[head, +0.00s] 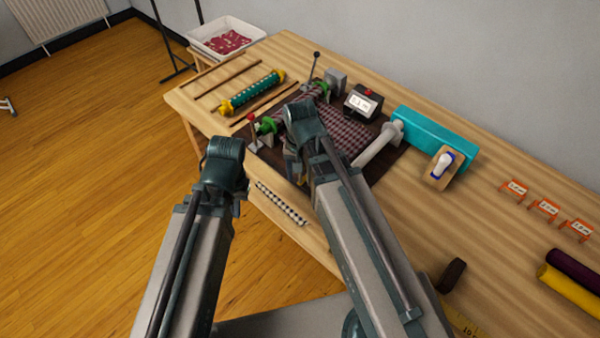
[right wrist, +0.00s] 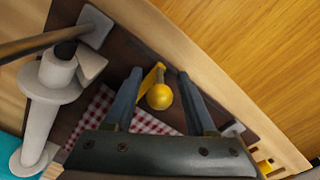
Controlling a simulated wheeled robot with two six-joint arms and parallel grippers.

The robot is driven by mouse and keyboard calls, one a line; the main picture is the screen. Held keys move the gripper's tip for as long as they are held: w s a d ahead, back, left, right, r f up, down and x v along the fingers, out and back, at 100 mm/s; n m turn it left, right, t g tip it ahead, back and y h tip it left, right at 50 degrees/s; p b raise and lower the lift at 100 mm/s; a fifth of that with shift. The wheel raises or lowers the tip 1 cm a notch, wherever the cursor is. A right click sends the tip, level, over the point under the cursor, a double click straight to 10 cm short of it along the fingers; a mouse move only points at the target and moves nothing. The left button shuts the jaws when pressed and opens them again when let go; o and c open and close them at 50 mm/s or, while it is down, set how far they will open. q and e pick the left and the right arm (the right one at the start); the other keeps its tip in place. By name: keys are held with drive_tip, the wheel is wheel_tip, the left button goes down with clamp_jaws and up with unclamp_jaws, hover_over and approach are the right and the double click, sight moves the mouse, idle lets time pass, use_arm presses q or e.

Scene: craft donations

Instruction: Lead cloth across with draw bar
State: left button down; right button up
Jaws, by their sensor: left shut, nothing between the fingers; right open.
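The checkered cloth (head: 345,130) lies over the dark base (head: 388,160) of a bench machine; it also shows in the right wrist view (right wrist: 112,108). A yellow ball knob (right wrist: 160,96) with a yellow bar-like piece beside it sits at the cloth's edge; I cannot tell whether this is the draw bar. My right gripper (head: 297,172) is open over the machine, and in its wrist view (right wrist: 163,88) the knob appears between the spread fingers, with contact unclear. My left gripper (head: 242,203) is shut and empty, left of the table's front edge, fingers mostly hidden by its wrist.
A cream roller (head: 378,146) and teal box (head: 445,138) stand right of the cloth. A display box (head: 362,101) stands behind. A teal roller with yellow ends (head: 250,92) lies at left. Orange tags (head: 545,207) and a yellow roll (head: 568,290) are at right.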

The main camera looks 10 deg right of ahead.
use_arm(q)
drive_tip(key=shift+r, duration=0.15)
use_arm(e)
drive_tip(key=shift+r, duration=0.15)
use_arm(q)
wheel_tip(320, 180, up, 14)
drive_tip(key=p, duration=1.3)
drive_tip(key=shift+f+p, duration=0.2)
drive_tip(key=shift+p, duration=0.2)
use_arm(e)
wheel_tip(320, 180, up, 14)
drive_tip(key=shift+f, duration=0.2)
use_arm(q)
drive_tip(key=shift+f, duration=0.1)
